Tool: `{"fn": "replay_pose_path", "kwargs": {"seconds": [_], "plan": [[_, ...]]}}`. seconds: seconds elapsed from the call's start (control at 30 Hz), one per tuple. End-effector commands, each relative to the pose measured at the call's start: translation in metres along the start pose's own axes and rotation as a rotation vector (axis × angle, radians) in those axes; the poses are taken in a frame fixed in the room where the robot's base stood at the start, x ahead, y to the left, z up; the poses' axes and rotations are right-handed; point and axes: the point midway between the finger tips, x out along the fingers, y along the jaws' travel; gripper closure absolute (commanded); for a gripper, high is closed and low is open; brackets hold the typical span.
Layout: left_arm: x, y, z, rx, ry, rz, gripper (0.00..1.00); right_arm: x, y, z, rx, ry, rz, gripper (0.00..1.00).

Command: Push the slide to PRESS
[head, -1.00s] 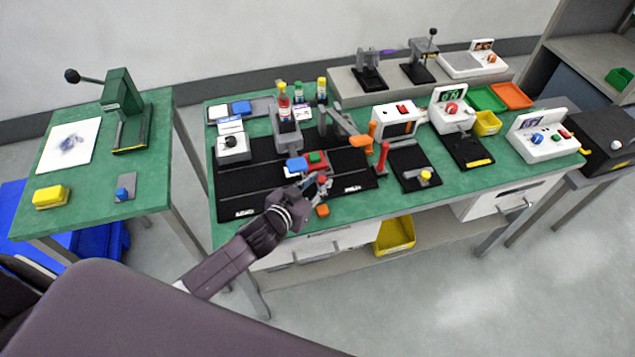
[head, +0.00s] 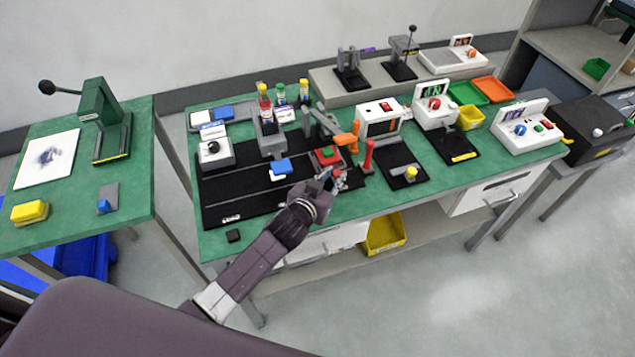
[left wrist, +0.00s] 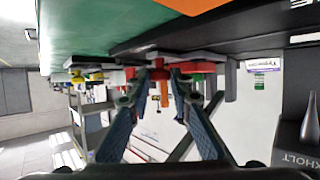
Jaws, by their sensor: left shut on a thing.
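The slide is a red carriage with a green top (head: 326,157), on the black track board (head: 240,196) at the front of the green bench. My left gripper (head: 336,178) is at the carriage's near side, shut on its small red knob (head: 338,173). In the left wrist view the fingertips (left wrist: 160,76) close around a red piece (left wrist: 158,73). A small white label (head: 231,218) lies at the board's left end, too small to read. The board's right end is partly hidden by my gripper, and I cannot read PRESS. My right gripper is not in view.
A blue-topped block (head: 281,166) sits on the board left of the carriage. A grey post (head: 268,140), an orange-handled clamp (head: 345,140) and a red post (head: 368,157) stand close behind and right.

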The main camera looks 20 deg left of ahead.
Motion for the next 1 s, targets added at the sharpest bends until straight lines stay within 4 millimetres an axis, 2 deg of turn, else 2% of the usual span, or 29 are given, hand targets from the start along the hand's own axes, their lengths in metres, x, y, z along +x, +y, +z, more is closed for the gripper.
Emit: {"fn": "replay_pose_path", "kwargs": {"seconds": [0.33,0.37,0.5,0.83,1.0], "plan": [[0.003,0.005,-0.003,-0.002,0.002,0.004,1.0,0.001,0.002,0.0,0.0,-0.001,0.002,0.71],[0.003,0.005,-0.003,-0.002,0.002,0.004,0.8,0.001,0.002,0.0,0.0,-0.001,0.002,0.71],[0.003,0.005,-0.003,-0.001,0.002,0.004,0.64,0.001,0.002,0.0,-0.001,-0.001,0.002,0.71],[0.001,0.004,-0.001,0.0,0.0,0.002,0.64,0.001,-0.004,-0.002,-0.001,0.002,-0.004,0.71],[-0.013,0.004,-0.001,0.0,0.0,0.002,0.64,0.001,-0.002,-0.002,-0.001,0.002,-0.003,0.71]]}}
